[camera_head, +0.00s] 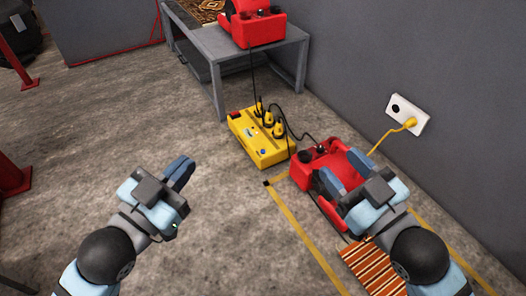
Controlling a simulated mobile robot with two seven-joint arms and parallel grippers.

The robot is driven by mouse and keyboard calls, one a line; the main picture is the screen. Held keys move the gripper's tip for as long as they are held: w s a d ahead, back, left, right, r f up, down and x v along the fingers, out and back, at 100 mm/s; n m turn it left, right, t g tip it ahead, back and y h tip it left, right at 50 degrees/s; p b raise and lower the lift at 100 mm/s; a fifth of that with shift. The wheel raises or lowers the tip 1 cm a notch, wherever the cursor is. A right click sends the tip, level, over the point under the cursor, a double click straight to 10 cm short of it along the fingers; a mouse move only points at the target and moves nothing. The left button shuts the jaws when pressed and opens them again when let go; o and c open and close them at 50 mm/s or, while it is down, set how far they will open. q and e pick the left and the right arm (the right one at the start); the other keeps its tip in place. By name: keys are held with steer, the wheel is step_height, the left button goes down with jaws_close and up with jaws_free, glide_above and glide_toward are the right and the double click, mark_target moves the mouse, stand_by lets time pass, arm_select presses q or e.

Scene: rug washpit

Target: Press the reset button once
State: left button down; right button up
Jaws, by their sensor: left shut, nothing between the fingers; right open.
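A yellow power box (250,143) lies on the floor near the middle of the head view. It has a small blue button (263,152) at its near end and a red part (235,114) at its far left corner. I cannot read which one is the reset button. Several black-and-yellow plugs stand on its top. My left gripper (181,172) is shut and empty, to the left of the box and apart from it. My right gripper (342,180) is open, over the red machine (338,158) to the right of the box, and hides part of it.
A grey table (225,45) with another red machine (254,28) stands behind the box. Cables run from the box to both machines. A wall socket (408,114) holds a yellow plug. A striped rug (368,268) lies at front right. Floor left of the box is clear.

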arm_select(q)
steer(key=s+d+r+n+t+p, duration=0.1)
steer(key=s+r+n+p, duration=0.2)
steer(key=p, duration=1)
step_height(320, 180, up, 5)
steer(key=n, duration=0.2)
steer(key=shift+s+d+n+y, duration=0.2)
steer(key=shift+n+y, duration=0.1)
steer(key=shift+y, duration=0.1)
arm_select(e)
steer(key=s+a+r+m+t, duration=0.1)
steer(key=s+r+m, duration=0.2)
steer(key=r+m, duration=0.2)
step_height(320, 180, up, 3)
steer(key=shift+s+a+r+m+h, duration=0.1)
steer(key=shift+s+a+m+h, duration=0.1)
steer(key=shift+m+h, duration=0.15)
steer(key=shift+c, duration=0.8)
arm_select(q)
steer(key=shift+w, duration=0.15)
arm_select(e)
steer(key=shift+w, duration=0.1)
